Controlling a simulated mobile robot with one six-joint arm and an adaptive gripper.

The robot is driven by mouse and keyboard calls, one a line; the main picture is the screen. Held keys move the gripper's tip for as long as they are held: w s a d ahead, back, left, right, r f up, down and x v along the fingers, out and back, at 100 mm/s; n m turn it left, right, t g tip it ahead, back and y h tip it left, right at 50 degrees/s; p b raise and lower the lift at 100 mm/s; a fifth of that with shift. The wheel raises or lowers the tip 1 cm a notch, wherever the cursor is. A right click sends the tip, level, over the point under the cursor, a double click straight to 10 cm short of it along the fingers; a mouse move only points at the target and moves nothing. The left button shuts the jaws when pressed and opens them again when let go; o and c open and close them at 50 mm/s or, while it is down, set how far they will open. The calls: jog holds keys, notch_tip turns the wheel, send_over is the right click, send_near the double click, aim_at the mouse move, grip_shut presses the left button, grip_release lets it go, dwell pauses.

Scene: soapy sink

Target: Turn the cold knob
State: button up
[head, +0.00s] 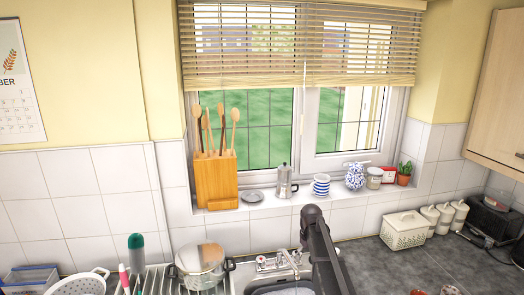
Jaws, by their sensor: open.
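The chrome tap (290,262) stands at the back of the sink, below the window sill. A small tap knob (261,262) shows at its left, between the pot and the spout. Details there are too small to tell hot from cold. My dark arm (322,250) rises from the bottom edge just right of the tap and covers part of the area beside it. My gripper does not show, so its place relative to the knobs cannot be told.
The sink basin (280,287) is mostly cut off below. The sill holds a utensil block (216,180), a moka pot (284,183) and blue-white crockery (321,186). A cream bin (404,231) stands right.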

jog(key=s+f+m+b, duration=0.1)
jog(key=s+f+b, duration=0.5)
jog(key=s, duration=0.2)
jog(key=s+f+m+b, duration=0.1)
jog(key=s+f+b, duration=0.4)
jog(key=s, duration=0.4)
jog(key=s+f+m+b, duration=0.2)
jog(key=s+f+b, duration=0.4)
jog(key=s, duration=0.3)
jog(key=shift+s+f+b, duration=0.15)
jog(key=shift+f+b, duration=0.2)
jog(key=shift+f, duration=0.4)
jog(key=c, duration=0.6)
jog(key=shift+c, duration=0.2)
jog(key=shift+d, duration=0.1)
